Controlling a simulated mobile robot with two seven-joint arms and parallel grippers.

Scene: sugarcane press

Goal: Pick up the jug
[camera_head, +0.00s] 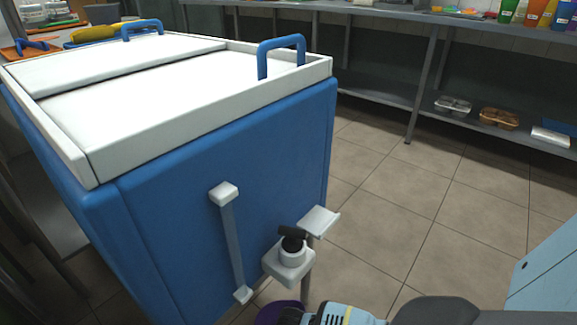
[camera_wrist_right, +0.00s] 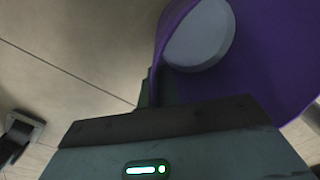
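The purple jug (camera_head: 277,313) shows only in part at the bottom edge of the head view, below the tap of the blue cooler. In the right wrist view the jug (camera_wrist_right: 262,70) fills the upper right, with a pale round surface on it. My right gripper (camera_head: 292,316) is right beside the jug, low in the head view. In the wrist view a dark finger of it (camera_wrist_right: 152,92) meets the jug's edge; the rest of the grip is hidden, so I cannot tell whether it is closed. My left gripper is not in view.
The big blue cooler (camera_head: 225,150) with a white lid (camera_head: 150,85) stands at left. Its tap (camera_head: 290,255) and a small shelf (camera_head: 319,220) jut out above the jug. A steel table (camera_head: 400,25) with a lower shelf stands behind. Tiled floor (camera_head: 410,200) is clear at right.

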